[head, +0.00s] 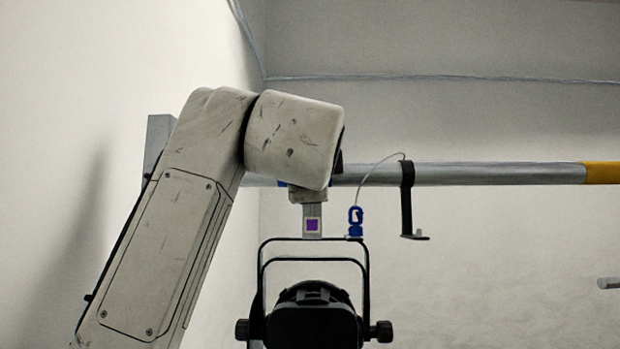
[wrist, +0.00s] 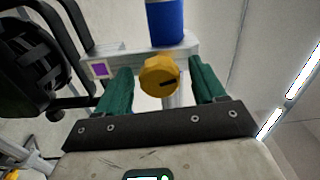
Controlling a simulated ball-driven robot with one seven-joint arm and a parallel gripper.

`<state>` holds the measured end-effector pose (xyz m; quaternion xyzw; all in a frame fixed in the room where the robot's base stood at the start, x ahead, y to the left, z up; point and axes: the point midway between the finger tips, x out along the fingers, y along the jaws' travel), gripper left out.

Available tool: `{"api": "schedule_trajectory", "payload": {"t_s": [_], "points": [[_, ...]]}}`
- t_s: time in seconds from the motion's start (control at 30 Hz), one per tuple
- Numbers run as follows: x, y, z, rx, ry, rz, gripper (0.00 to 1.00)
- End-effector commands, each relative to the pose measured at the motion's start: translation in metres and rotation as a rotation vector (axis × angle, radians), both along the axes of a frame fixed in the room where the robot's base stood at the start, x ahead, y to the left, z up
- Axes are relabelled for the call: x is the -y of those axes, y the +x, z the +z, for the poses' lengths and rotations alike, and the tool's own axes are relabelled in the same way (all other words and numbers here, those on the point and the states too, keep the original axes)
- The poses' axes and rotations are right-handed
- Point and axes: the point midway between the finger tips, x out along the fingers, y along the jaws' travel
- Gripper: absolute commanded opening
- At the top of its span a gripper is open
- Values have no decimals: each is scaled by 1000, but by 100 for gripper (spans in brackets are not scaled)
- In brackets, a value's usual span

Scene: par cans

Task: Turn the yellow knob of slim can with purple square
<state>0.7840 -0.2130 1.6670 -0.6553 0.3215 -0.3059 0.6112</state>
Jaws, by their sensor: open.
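The slim can (head: 314,318) is black and hangs in a yoke under the horizontal pipe in the head view. A clamp tag with a purple square (head: 312,225) sits above its yoke; the purple square also shows in the wrist view (wrist: 100,69). The yellow knob (wrist: 159,76) is in the wrist view, with a dark slot on its face. My gripper (wrist: 163,84) is open, its green fingers on either side of the knob. I cannot tell whether they touch it. In the head view my arm hides the knob and the gripper.
The grey pipe (head: 480,174) runs to the right and has a yellow band at its end. A blue clip (head: 355,221) on a cable and a black hook (head: 407,200) are right of the tag. A blue cylinder (wrist: 165,22) stands beyond the knob. A wall is on the left.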

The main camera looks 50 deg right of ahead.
Motion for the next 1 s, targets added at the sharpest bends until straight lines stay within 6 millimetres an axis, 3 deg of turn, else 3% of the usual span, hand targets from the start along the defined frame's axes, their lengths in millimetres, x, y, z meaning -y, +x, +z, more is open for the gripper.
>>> {"api": "schedule_trajectory", "payload": {"t_s": [0.3, 0.5, 1.0], "points": [[-48, -36, -4, 2, 1, 3, 69], [-70, -53, -3, 1, 1, 2, 69], [-77, -58, -2, -1, 1, 1, 69]]}}
